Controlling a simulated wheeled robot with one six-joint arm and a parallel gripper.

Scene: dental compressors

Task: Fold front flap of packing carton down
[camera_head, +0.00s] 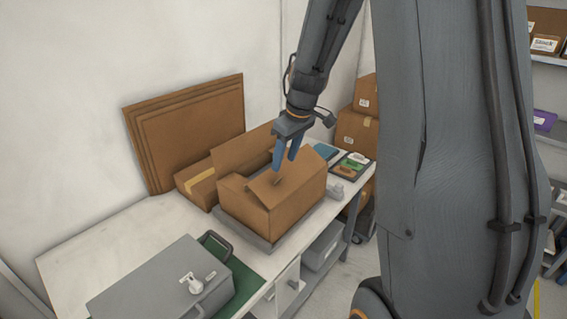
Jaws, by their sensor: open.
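The brown packing carton (295,208) stands on a grey platform on the white bench, near the middle of the view. A tall back flap (240,150) stands up behind it. A broad flap (283,184) slopes over the top of the carton on the side toward me; I cannot tell for sure that it is the front flap. My gripper (284,165), with blue fingers, points down just above that flap, its fingers apart and nothing between them. Whether the fingertips touch the cardboard cannot be told.
Flat cardboard sheets (190,130) lean on the wall behind the carton. A grey case (160,285) lies on a green mat at the bench's front left. Small coloured packs (353,162) lie to the right. Stacked boxes (357,135) stand beyond.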

